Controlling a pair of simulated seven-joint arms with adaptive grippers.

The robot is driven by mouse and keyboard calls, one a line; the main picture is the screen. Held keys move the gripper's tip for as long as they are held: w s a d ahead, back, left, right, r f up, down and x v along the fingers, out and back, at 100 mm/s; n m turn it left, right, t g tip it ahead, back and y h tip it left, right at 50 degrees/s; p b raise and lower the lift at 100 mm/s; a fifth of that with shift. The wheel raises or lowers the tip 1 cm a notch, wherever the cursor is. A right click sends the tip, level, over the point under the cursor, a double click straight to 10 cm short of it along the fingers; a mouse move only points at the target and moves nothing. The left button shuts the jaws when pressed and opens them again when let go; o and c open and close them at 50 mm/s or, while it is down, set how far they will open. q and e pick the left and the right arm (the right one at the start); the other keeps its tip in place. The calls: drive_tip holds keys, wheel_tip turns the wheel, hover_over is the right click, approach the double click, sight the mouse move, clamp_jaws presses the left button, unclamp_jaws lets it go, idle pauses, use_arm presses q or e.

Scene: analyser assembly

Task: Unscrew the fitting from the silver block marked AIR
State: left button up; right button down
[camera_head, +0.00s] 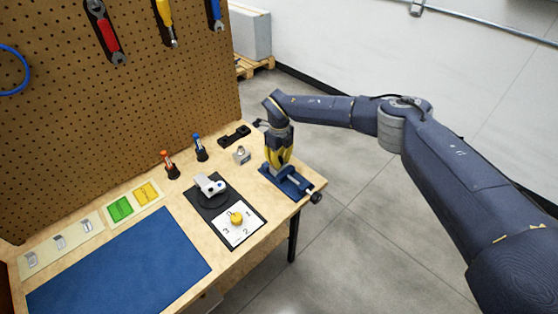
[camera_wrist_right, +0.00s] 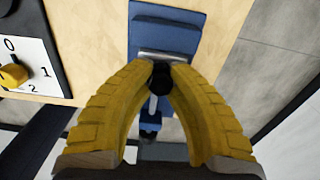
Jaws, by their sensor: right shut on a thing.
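My right gripper (camera_head: 278,168) points down over the blue vise (camera_head: 290,184) at the right end of the workbench. In the right wrist view its yellow fingers (camera_wrist_right: 160,72) converge and are shut on a small dark round piece, seemingly the fitting (camera_wrist_right: 160,80). A strip of silver metal, seemingly the block (camera_wrist_right: 150,55), shows just beyond the fingertips, within the blue vise (camera_wrist_right: 168,20). The fingers hide most of it in the head view, and no AIR marking is readable. I cannot tell whether the fitting is still threaded in. My left gripper is not in view.
A small silver piece (camera_head: 241,155) and a black holder (camera_head: 235,135) stand left of the vise. A black panel with a yellow knob (camera_head: 237,218) lies nearer. Red (camera_head: 170,165) and blue (camera_head: 200,148) handled tools stand behind. A blue mat (camera_head: 120,265) is clear.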

drive_tip(key=shift+d, duration=0.1)
drive_tip(key=n, duration=0.3)
drive_tip(key=shift+n, duration=0.3)
drive_tip(key=shift+n, duration=0.3)
drive_tip(key=n, duration=0.3)
drive_tip(key=shift+n, duration=0.4)
drive_tip(key=n, duration=0.4)
drive_tip(key=shift+w, duration=0.1)
idle(0.5)
